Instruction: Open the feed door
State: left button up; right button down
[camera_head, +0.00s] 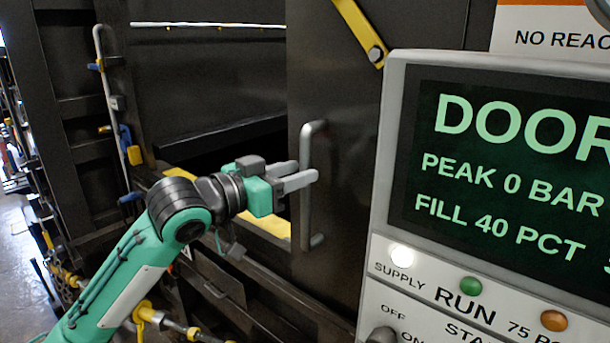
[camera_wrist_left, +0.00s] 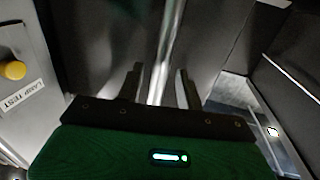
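The feed door is a dark panel (camera_head: 345,215) in the middle of the head view. A grey vertical bar handle (camera_head: 311,225) stands on it near its left edge. My left gripper (camera_head: 303,174) is at the handle's middle height, its fingers pointing right. In the left wrist view the fingers (camera_wrist_left: 158,88) are apart, with the bright handle bar (camera_wrist_left: 166,45) running between them. I cannot tell whether either finger touches the bar. A dark gap shows left of the door. My right gripper is not in view.
A control panel (camera_head: 392,243) with a green-lettered screen stands close on the right, near the door. A yellow-edged ledge (camera_head: 268,222) runs below the dark gap. A grey rail (camera_head: 108,90) with blue and yellow fittings stands at the left.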

pick_arm(q)
jog(key=b+v, duration=0.3)
jog(key=v, duration=0.8)
jog(key=shift+b, duration=0.3)
jog(key=shift+w, duration=0.1)
